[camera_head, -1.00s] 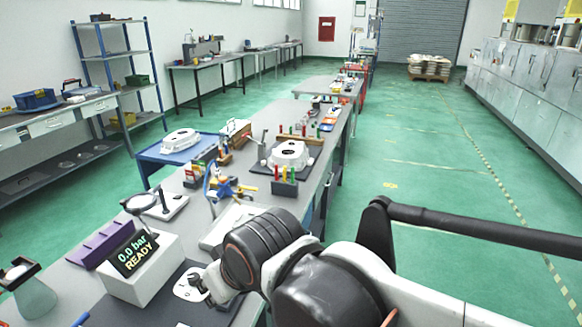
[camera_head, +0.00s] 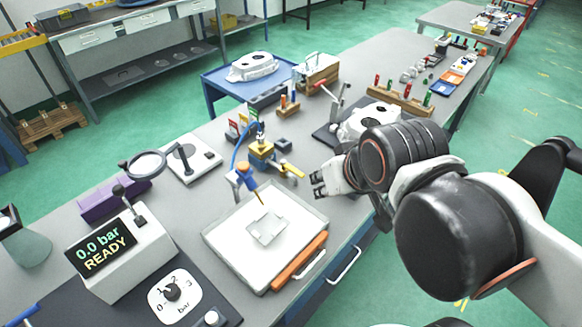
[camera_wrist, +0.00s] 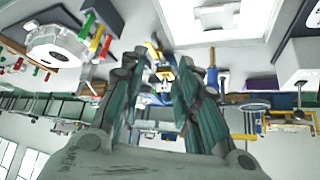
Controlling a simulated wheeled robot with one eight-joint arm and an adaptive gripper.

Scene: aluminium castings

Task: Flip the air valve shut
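The air valve (camera_head: 261,157) is a brass-coloured body on the grey bench, with a yellow lever (camera_head: 293,170) sticking out to the right. A blue hose (camera_head: 240,143) runs beside it. My gripper (camera_head: 318,184) is to the right of the lever, apart from it and pointing left. In the wrist view my gripper (camera_wrist: 161,68) shows two spread fingers with nothing between them. Small yellow and blue parts that look like the valve (camera_wrist: 166,74) show beyond the gap between the fingertips. A box with a display (camera_head: 108,252) reads "0.0 bar READY".
A white tray (camera_head: 222,242) with an orange-handled tool (camera_head: 299,262) lies in front of the valve. A magnifier (camera_head: 148,165) stands to the left. A white casting (camera_head: 366,121) lies behind my gripper. A pressure dial (camera_head: 173,291) sits at the front.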

